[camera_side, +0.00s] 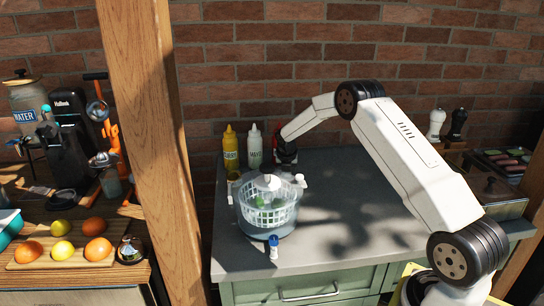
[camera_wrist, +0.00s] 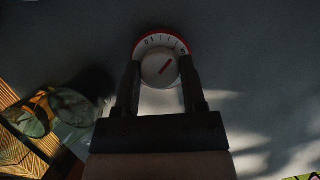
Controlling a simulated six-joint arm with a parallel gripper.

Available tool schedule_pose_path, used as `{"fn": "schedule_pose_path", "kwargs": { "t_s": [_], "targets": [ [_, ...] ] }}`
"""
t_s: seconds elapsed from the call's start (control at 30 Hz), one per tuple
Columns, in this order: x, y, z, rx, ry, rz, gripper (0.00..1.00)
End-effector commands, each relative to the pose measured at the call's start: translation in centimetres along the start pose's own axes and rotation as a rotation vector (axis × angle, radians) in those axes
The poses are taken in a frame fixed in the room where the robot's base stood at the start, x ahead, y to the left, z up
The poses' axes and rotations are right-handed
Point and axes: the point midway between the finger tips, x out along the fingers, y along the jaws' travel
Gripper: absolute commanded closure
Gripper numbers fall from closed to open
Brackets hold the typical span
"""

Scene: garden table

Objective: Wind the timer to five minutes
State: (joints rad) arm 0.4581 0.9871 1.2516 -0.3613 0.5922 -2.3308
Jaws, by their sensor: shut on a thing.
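The timer (camera_wrist: 175,40) has a white dial with printed ticks and a red rim. In the side view my gripper (camera_side: 286,157) is low at the back of the grey counter, behind the salad spinner, and I cannot make out the timer there.
The salad spinner (camera_side: 268,213) with a pale basket stands in front of my gripper. Yellow (camera_side: 230,150) and white (camera_side: 254,148) squeeze bottles stand to its left. A small blue-topped bottle (camera_side: 273,247) is near the counter's front edge. The counter's right part (camera_side: 370,215) is clear.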

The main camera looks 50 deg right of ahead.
Motion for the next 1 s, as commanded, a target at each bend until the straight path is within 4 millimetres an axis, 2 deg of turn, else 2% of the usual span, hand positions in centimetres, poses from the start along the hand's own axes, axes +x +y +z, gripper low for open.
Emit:
{"fn": "schedule_pose_path", "kwargs": {
  "t_s": [0.63,1.0],
  "targets": [
    [-0.02,0.08,-0.01,0.041,0.0,-0.018,1.0],
    [-0.01,0.19,0.02,0.206,-0.001,-0.085,1.0]
  ]
}}
